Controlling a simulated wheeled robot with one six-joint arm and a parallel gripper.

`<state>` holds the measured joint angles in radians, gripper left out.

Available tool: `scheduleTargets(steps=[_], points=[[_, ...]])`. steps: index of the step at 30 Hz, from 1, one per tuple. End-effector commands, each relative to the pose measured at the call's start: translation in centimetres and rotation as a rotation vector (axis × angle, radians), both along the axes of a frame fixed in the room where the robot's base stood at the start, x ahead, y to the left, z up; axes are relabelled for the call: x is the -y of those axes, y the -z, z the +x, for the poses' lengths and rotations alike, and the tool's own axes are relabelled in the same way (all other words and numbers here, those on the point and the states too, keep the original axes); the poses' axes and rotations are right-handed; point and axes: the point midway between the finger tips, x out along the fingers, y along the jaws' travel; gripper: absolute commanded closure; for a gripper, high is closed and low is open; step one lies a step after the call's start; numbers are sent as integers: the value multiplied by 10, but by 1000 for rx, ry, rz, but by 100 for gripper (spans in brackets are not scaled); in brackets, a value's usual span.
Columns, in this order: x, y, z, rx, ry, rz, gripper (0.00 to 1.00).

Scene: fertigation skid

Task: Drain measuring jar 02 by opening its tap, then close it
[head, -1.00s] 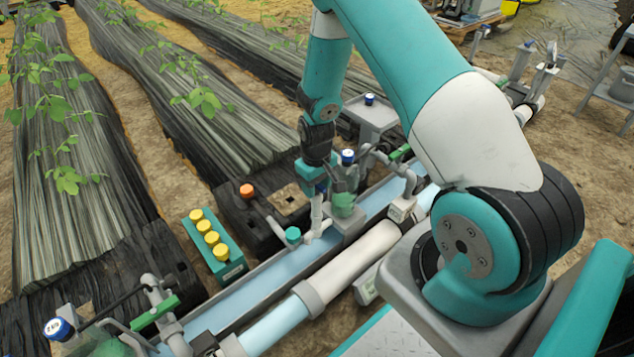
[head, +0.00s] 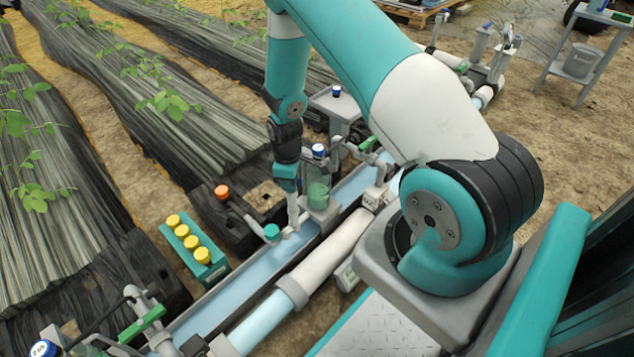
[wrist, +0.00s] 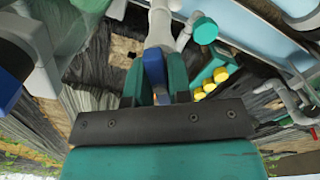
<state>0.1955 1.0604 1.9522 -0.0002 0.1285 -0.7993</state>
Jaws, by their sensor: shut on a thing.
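A clear jar (head: 319,188) with green liquid in its lower part stands upright beside the blue channel, under a blue-and-white cap (head: 318,150). I cannot read its number. My gripper (head: 289,185) points down just left of the jar, above a pale upright pipe (head: 293,210). In the wrist view my gripper (wrist: 156,90) is shut on a blue handle (wrist: 154,66), held between its teal fingers at the end of a grey-white pipe (wrist: 160,25). I take this handle to be the tap's. Its lower part is hidden by the gripper, and I cannot tell the valve's state.
A teal-capped stub (head: 271,230) stands close by; it also shows in the wrist view (wrist: 205,30). A thick pale pipe (head: 330,250) runs along the channel.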

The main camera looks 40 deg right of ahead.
Motion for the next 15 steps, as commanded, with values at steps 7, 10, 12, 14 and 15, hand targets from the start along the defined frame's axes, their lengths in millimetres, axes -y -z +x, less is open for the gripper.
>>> scheduleTargets(steps=[7,10,12,14,15], points=[[0,-3,-1,-3,-415,0,100],[0,-3,-1,-3,-585,0,100],[0,-3,-1,-3,-703,1,100],[0,-3,-1,-3,-806,0,100],[0,-3,-1,-2,-873,1,100]])
